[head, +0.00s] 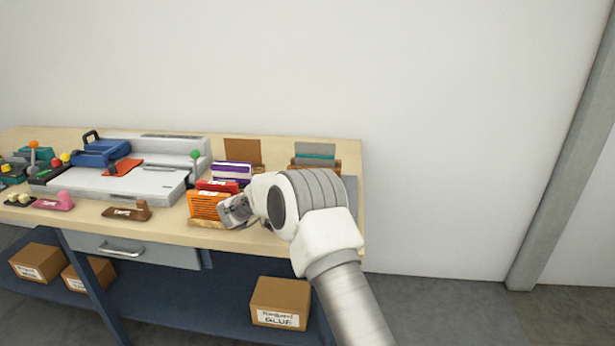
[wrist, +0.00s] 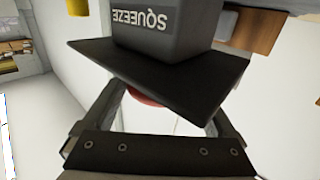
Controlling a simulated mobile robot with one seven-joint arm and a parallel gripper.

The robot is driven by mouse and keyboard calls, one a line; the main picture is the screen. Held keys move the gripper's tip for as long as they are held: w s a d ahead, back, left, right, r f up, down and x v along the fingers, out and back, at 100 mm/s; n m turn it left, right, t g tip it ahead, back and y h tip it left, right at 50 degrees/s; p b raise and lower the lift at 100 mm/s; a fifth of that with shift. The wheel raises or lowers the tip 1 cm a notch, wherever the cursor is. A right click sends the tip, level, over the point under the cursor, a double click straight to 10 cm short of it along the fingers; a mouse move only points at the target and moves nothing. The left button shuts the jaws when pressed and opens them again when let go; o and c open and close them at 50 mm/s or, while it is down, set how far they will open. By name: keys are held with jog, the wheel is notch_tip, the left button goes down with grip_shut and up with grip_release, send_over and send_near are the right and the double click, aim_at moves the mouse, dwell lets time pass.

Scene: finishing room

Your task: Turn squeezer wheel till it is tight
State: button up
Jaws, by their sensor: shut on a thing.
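In the wrist view a dark grey block marked SQUEEZE (wrist: 165,25), its lettering upside down, joins a flat black plate (wrist: 150,65). A small part of a red, rounded wheel (wrist: 147,99) shows below the plate, between my fingers. My gripper (wrist: 160,105) is shut on this wheel; the plate hides the fingertips and most of the wheel. In the head view my gripper (head: 234,212) is at the bench's front edge, beside an orange slotted holder (head: 204,207). I cannot make out the squeezer or its wheel there.
The wooden bench (head: 230,239) carries a white machine with a blue handle (head: 100,152), stamps (head: 127,211) and upright card holders (head: 315,154). A drawer (head: 125,252) is below. A glue box (head: 281,302) sits on the lower shelf. The floor right of the bench is clear.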

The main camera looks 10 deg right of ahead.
jog(key=shift+m+g+h, duration=0.4)
jog(key=shift+m+g, duration=0.1)
jog(key=shift+g, duration=0.2)
jog(key=o, duration=1)
jog(key=shift+d, duration=0.1)
jog(key=p+v, duration=0.2)
jog(key=v, duration=1.5)
jog(key=shift+s, duration=0.1)
